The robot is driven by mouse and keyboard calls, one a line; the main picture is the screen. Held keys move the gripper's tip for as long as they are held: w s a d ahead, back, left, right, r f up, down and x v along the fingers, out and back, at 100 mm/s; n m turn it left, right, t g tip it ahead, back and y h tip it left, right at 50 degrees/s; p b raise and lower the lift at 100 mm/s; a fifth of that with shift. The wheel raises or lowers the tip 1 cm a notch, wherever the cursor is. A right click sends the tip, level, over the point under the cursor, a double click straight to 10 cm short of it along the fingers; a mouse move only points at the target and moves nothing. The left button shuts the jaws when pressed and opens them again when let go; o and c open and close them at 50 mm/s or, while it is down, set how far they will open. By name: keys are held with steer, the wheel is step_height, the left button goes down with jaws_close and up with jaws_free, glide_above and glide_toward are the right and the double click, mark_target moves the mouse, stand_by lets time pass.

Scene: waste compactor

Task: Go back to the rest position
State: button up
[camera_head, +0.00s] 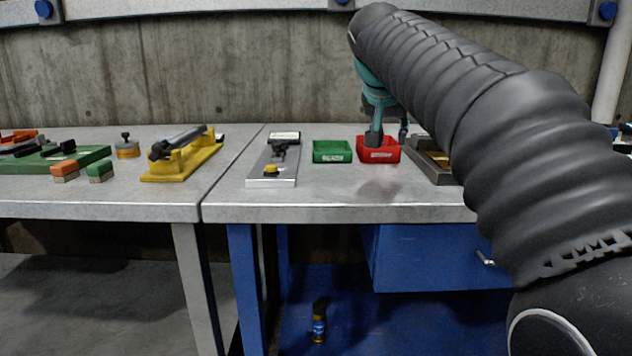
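My gripper (388,138) is at the red tray (378,155) on the right metal table. One dark fingertip overlaps the tray and the other is just to its right, with a gap between them. I see nothing held between the fingertips, though the inside of the tray is partly hidden. My arm, in a black ribbed sleeve, reaches in from the lower right and covers the right part of the table.
A green tray (332,151) sits left of the red one. Further left are a grey fixture (274,163) and a yellow stand (184,161). A dark tray (432,165) is partly behind my arm. The table (340,205) is clear in front.

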steer(key=s+d+f+n+g+y, duration=0.2)
steer(key=s+f+n+y, duration=0.1)
steer(key=s+f, duration=2.5)
steer(key=s+n, duration=0.1)
steer(key=s, duration=0.2)
steer(key=shift+f+p, duration=0.15)
steer(key=shift+p, duration=0.25)
